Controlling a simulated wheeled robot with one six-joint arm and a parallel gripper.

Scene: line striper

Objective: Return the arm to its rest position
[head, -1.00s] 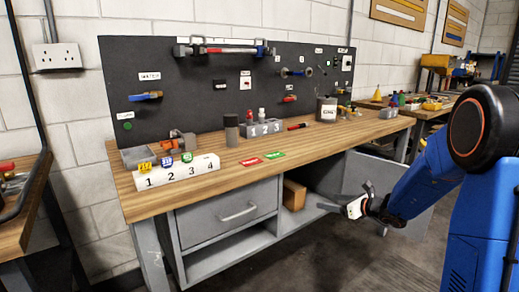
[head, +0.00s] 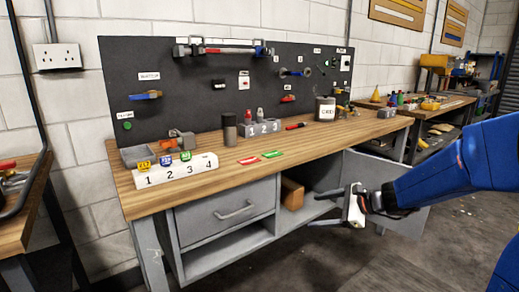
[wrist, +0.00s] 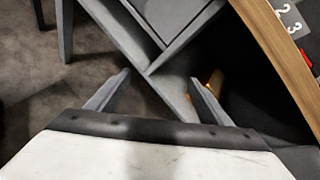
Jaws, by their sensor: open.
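My gripper (head: 328,206) is open and empty in the head view, in front of the bench's open lower cupboard on the right. My blue arm reaches in from the right edge. In the wrist view my two fingers (wrist: 158,88) stand apart with nothing between them. Behind them are the grey bench frame and the floor.
The wooden workbench (head: 320,157) carries a white numbered block (head: 176,174), a grey numbered holder (head: 262,128), a red card (head: 249,160) and a green card (head: 273,153). The cupboard door (head: 385,175) hangs open near my arm. Grey floor (head: 330,265) in front is clear.

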